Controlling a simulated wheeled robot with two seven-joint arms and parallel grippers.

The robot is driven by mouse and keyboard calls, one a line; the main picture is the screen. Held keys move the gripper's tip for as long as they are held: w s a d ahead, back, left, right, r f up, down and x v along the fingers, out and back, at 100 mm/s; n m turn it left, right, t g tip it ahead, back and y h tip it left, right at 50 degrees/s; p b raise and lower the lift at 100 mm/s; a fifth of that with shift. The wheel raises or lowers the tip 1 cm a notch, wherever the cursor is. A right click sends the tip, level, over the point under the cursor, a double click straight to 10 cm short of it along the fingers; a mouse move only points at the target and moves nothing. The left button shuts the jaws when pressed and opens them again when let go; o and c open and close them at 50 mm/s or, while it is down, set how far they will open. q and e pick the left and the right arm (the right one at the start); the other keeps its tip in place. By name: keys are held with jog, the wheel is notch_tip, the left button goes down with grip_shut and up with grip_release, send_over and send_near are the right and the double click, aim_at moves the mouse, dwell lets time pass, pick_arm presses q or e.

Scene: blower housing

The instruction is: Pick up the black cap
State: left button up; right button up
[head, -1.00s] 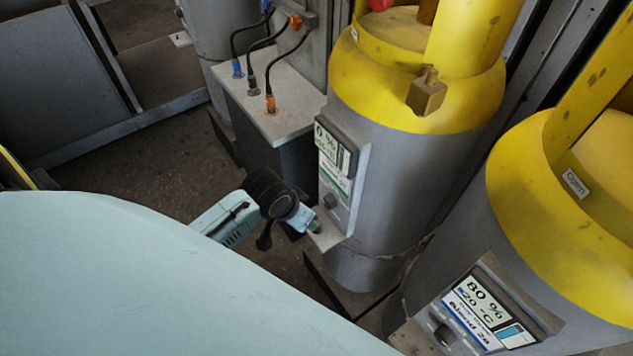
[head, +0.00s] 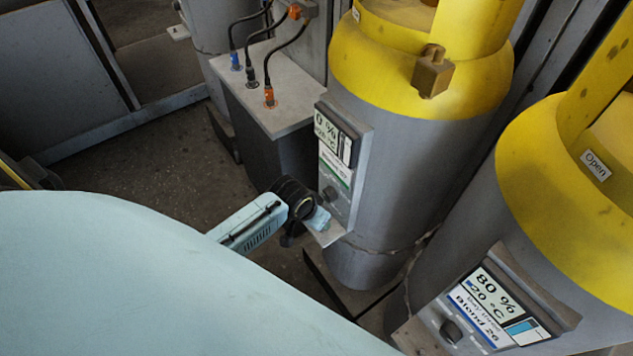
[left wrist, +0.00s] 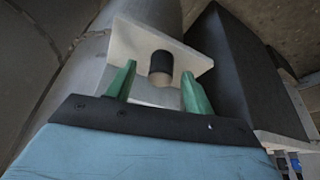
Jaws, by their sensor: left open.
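The black cap (left wrist: 161,60) shows in the left wrist view as a short dark cylinder with a tan end. It sits at a small white plate (left wrist: 198,62) on the grey cylinder's front. My left gripper (left wrist: 158,72) has two green fingers spread open, one on each side of the cap, with gaps visible between. I cannot tell whether the fingertips reach past the cap's end. In the head view my left gripper (head: 318,219) is at the plate (head: 329,236) below the display panel, and the cap is hidden. My right gripper is not in view.
A grey-and-yellow cylinder (head: 410,160) with a 0 % panel (head: 335,150) stands close to the gripper. A second cylinder (head: 550,240) with an 80 % panel is at right. A grey box (head: 240,85) with cables stands behind. Floor at left is open.

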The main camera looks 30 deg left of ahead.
pick_arm(q)
jog(key=shift+w+f, duration=0.15)
jog(key=shift+f, duration=0.25)
jog(key=c, duration=1)
jog(key=shift+r, duration=0.15)
jog(key=shift+c, duration=0.3)
jog(key=shift+r, duration=0.25)
jog(key=r+p, duration=0.1)
jog(key=r, duration=0.2)
jog(key=shift+s, duration=0.2)
jog(key=s+a+p, duration=0.1)
jog(key=s+a, duration=0.1)
jog(key=s, duration=1.5)
jog(key=shift+s+a, duration=0.15)
jog(key=shift+s, duration=0.05)
